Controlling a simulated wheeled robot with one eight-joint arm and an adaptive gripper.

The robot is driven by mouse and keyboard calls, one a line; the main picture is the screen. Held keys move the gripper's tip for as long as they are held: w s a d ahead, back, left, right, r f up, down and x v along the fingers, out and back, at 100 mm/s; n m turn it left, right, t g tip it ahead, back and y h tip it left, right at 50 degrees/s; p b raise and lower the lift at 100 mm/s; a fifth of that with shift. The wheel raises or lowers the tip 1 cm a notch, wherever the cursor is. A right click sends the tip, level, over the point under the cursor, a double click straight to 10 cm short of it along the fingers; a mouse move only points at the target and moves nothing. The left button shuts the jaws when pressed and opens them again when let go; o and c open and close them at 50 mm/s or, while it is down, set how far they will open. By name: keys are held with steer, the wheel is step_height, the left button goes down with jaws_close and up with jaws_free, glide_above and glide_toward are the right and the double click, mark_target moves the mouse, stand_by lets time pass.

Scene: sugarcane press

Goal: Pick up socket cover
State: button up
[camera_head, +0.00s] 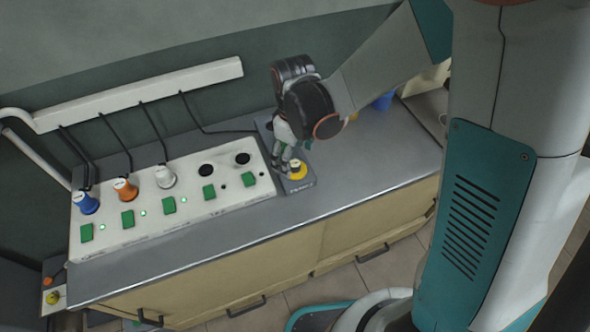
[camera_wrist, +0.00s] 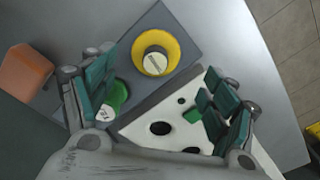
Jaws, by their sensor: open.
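No piece is clearly marked as the socket cover. A round yellow piece with a pale labelled top (camera_wrist: 156,54) sits on a dark grey plate (camera_wrist: 195,42). A green round piece with a pale labelled face (camera_wrist: 112,97) lies on the same plate, partly hidden by my left finger. In the head view the yellow piece (camera_head: 298,170) is beside my fingertips, at the right end of the white panel. My gripper (camera_wrist: 158,104) is open and empty, its fingers spread above the plate and panel corner. It also shows in the head view (camera_head: 285,160), pointing down.
The white socket panel (camera_head: 240,205) carries blue (camera_head: 87,203), orange (camera_head: 125,189) and white (camera_head: 165,176) plugs, green switches and dark open sockets. An orange block (camera_wrist: 25,70) is left of my fingers. The grey counter (camera_head: 375,150) is mostly clear right of the plate.

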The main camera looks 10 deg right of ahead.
mark_target(295, 163)
steer(key=f, duration=0.1)
steer(key=f+b, duration=0.1)
steer(key=f, duration=0.1)
steer(key=f+b, duration=0.1)
steer(key=f, duration=0.1)
steer(key=shift+w+d, duration=0.2)
steer(key=shift+w, duration=0.05)
steer(key=shift+r, duration=0.15)
steer(key=shift+c, duration=0.3)
steer(key=c, duration=1)
